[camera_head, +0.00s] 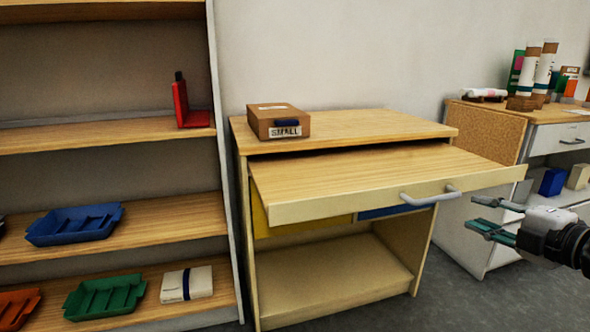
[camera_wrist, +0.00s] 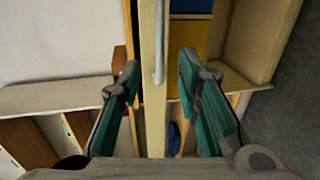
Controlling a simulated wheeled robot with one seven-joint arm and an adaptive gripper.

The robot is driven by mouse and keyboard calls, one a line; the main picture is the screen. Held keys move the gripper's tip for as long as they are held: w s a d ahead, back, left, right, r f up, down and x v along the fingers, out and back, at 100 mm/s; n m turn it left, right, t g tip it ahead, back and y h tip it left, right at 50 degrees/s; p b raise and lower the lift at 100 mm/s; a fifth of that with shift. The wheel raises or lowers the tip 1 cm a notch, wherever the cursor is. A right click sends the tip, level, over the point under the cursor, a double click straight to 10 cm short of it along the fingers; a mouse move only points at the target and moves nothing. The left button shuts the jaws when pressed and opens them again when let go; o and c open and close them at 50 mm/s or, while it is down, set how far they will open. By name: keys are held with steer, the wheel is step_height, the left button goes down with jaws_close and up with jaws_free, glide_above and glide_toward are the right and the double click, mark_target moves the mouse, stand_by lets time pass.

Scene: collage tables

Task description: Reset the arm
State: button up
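My gripper (camera_head: 490,220) is at the right of the head view, in front of and a little below the silver handle (camera_head: 430,196) of a pulled-out wooden shelf (camera_head: 370,180). Its two green-padded fingers are spread apart with nothing between them that they touch. In the wrist view, my gripper (camera_wrist: 160,90) shows open fingers at either side of the shelf's front edge (camera_wrist: 152,110), with the handle (camera_wrist: 159,45) at the top. I cannot tell the exact gap between fingers and handle.
A box marked SMALL (camera_head: 278,122) sits on the wooden cabinet top (camera_head: 370,125). A shelving unit (camera_head: 150,215) with a blue tray (camera_head: 75,226) and a green tray (camera_head: 104,299) stands left. A white cabinet (camera_head: 480,235) stands right. The grey floor (camera_head: 450,300) in front is clear.

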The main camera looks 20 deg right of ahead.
steer(key=s+a+f+m+g, duration=0.2)
steer(key=s+a+m+g, duration=0.65)
steer(key=s+a, duration=0.45)
steer(key=s+a+f+m+g, duration=0.1)
steer(key=s+a+m+g, duration=0.75)
steer(key=a, duration=0.75)
step_height(320, 180, up, 35)
steer(key=s+m+t+p, duration=0.1)
steer(key=t+p, duration=0.4)
steer(key=p, duration=2.8)
steer(key=shift+s+d+r+t+h+p, duration=0.2)
steer(key=shift+d+t+h+p, duration=0.1)
steer(key=shift+p, duration=0.1)
